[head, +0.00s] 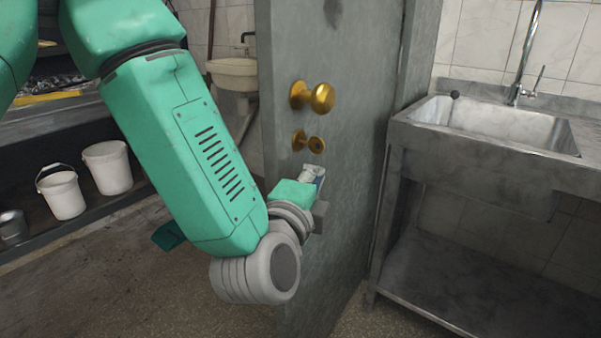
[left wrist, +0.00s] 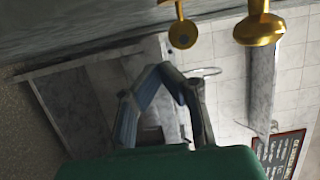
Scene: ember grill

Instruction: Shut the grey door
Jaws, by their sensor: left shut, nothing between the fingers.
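The grey door (head: 350,130) stands open in the middle of the head view, its broad face turned toward the sink side. It carries a brass knob (head: 322,98) and a smaller brass lock turn (head: 316,145) below it; both also show at the top of the left wrist view, where the knob (left wrist: 258,27) is at right. My left gripper (head: 314,174) is at the door just below the lock turn, partly hidden by its own wrist. In the left wrist view its fingers (left wrist: 161,70) are shut and empty. I cannot tell whether it touches the door. My right gripper is not in view.
A metal sink (head: 490,125) on a steel counter stands close to the door's right. Two white buckets (head: 108,167) sit on a low shelf at left. A small basin (head: 233,74) is behind the door.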

